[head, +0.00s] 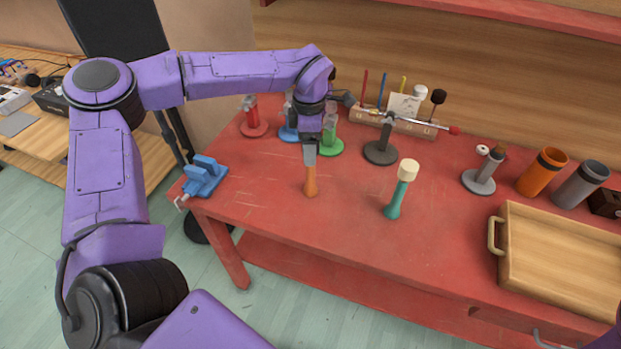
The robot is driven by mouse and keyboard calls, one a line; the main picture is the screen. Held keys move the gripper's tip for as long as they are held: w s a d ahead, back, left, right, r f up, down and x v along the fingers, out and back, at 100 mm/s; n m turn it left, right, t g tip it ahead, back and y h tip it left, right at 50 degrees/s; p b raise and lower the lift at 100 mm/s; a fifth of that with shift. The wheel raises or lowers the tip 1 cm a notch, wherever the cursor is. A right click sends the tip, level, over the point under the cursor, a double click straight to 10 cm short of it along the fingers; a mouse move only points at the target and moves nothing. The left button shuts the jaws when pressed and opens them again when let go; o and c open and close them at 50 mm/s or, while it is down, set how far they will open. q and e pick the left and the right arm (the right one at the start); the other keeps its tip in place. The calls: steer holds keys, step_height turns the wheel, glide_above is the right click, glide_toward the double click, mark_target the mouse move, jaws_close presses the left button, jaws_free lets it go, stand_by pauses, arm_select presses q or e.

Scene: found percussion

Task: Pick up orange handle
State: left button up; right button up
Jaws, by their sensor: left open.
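The orange handle (311,187) stands upright near the front left of the red table. My left gripper (310,154) points down directly above it, with its fingers at the handle's top. The fingers are open; whether they straddle or touch the handle's top cannot be told from this angle. The upper end of the handle is hidden by the gripper. Only a purple bit of my right arm shows at the bottom right corner.
Behind are red (253,118), blue and green (329,142) stands and a dark stand (381,152). A blue vise (205,177) sits at the left edge, a wooden tray (560,255) at right. The table front is clear.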

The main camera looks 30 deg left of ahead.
mark_target(311, 172)
arm_select(q)
step_height(311, 172, down, 4)
steer(key=shift+r+p, duration=0.15)
steer(key=shift+p, duration=0.15)
jaws_close()
steer(key=shift+r, duration=0.1)
